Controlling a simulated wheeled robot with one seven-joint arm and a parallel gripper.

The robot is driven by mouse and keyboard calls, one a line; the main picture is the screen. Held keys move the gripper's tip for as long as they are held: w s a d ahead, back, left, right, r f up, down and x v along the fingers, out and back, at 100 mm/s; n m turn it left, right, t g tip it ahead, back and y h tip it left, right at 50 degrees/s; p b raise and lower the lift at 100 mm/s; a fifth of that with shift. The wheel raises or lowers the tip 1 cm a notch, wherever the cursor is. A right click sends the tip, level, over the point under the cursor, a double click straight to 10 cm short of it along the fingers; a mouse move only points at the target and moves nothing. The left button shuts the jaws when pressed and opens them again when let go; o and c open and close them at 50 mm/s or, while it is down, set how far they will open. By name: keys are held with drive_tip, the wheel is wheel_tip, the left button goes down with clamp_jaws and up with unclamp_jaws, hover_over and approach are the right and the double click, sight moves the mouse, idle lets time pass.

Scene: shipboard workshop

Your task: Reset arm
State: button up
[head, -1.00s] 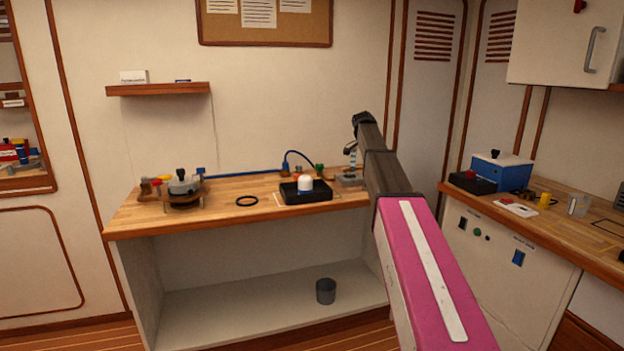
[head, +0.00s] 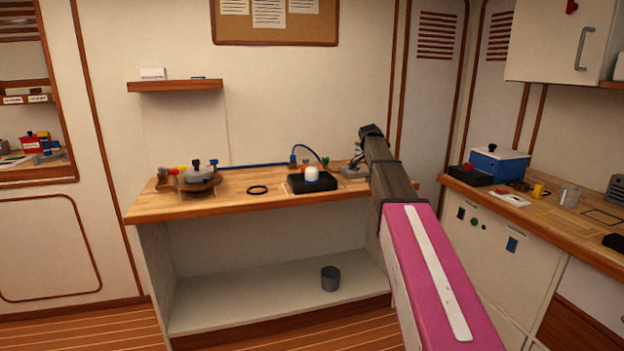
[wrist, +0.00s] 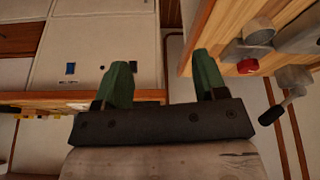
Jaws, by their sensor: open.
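My gripper (wrist: 160,85) shows in the wrist view with two green fingers spread apart and nothing between them. In the head view my arm reaches forward from the lower right, with a pink link and a dark forearm. Its far end is by the right end of the wooden workbench (head: 240,205). The fingers are hidden behind the forearm in the head view.
On the bench stand a round metal pot-like device (head: 198,178), a black ring (head: 257,190) and a black box with a white cap (head: 312,175). A right-hand counter (head: 560,225) holds a blue box (head: 500,163). The floor in front is clear.

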drive_tip(key=s+a+f+n+y, duration=0.1)
drive_tip(key=s+a+f+n, duration=0.15)
drive_tip(key=s+f, duration=0.8)
drive_tip(key=s+a+f+n+y, duration=0.15)
drive_tip(key=s+f+n, duration=0.25)
drive_tip(key=s+f, duration=0.65)
drive_tip(key=s+a+f+n, duration=0.2)
drive_tip(key=s+f, duration=0.4)
drive_tip(key=s, duration=0.3)
drive_tip(key=s+a+f+n+g+y, duration=0.1)
drive_tip(key=s+f+n, duration=0.3)
drive_tip(key=s, duration=0.5)
wheel_tip(320, 180, down, 2)
drive_tip(key=shift+s+a+f+g, duration=0.15)
drive_tip(key=shift+a+g, duration=0.15)
drive_tip(key=shift+a, duration=0.5)
